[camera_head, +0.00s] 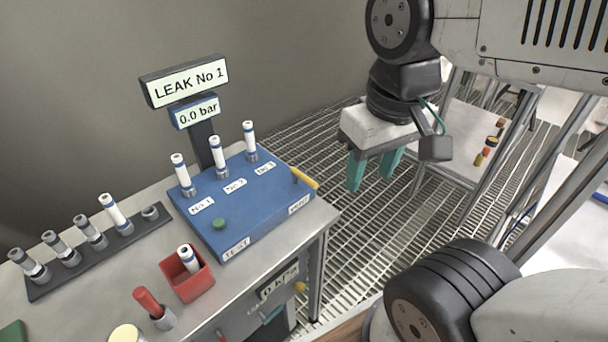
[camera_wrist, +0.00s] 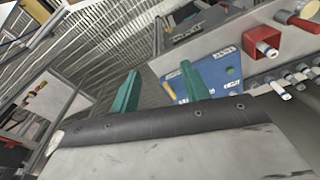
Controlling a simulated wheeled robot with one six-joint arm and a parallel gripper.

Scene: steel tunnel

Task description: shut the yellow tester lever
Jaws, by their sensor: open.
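The yellow lever (camera_head: 305,179) sticks out from the right end of the blue tester box (camera_head: 226,221), which sits on a metal bench. In the wrist view, the lever (camera_wrist: 169,91) shows as a small yellow piece at the box's edge. Three white tubes with blue bands stand upright in the tester, by labels No 1, No 2 and No 3. A sign (camera_head: 187,81) behind it reads LEAK No 1 and 0.0 bar. My gripper (camera_head: 372,174), with green fingers, is open and empty. It hangs over the grating, right of the lever and apart from it.
A red bin (camera_head: 187,277) holding a white tube stands in front of the tester. A dark rack (camera_head: 101,253) with several tubes lies to the left. A red-handled tool (camera_head: 150,303) stands near the front. Space between bench and right-hand frame looks clear.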

